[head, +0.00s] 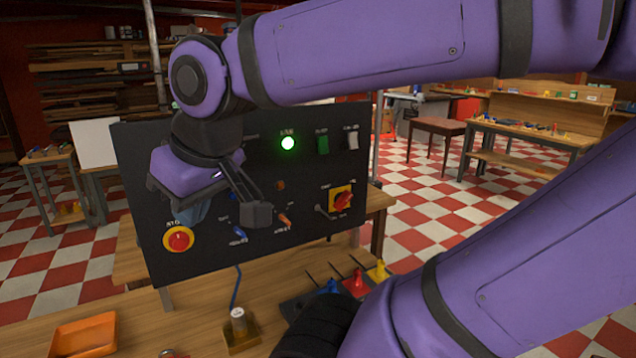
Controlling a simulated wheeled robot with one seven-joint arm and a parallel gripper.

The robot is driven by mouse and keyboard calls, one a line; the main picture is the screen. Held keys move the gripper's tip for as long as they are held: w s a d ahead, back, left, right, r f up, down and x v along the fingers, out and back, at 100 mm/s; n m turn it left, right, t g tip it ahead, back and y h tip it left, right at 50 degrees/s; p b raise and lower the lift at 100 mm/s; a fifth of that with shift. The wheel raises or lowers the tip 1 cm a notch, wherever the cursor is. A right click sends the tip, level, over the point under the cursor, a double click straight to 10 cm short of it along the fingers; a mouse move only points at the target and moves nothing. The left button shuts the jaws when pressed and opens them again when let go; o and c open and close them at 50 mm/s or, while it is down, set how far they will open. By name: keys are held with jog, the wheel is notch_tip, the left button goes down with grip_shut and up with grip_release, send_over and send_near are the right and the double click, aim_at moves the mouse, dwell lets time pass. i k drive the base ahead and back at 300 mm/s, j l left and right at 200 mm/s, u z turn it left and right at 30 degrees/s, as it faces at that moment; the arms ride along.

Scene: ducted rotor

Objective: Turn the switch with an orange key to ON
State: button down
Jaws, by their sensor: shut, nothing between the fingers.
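A black control panel (140,180) stands upright on a wooden bench. The orange key (286,219) sits in its switch low on the panel's middle. Its handle slants from upper left to lower right. The small labels around it are too blurred to read, so I cannot tell which position it points to. My gripper (258,213) is shut and empty in front of the panel, just left of the orange key. I cannot tell whether they touch. A blue key (240,232) shows below and left of my gripper. My gripper and wrist hide part of the panel's left and middle.
An orange tray (85,334) and colored pieces (355,280) lie on the bench in front.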

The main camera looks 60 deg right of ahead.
aim_at(282, 217)
jog(key=z, duration=1.3)
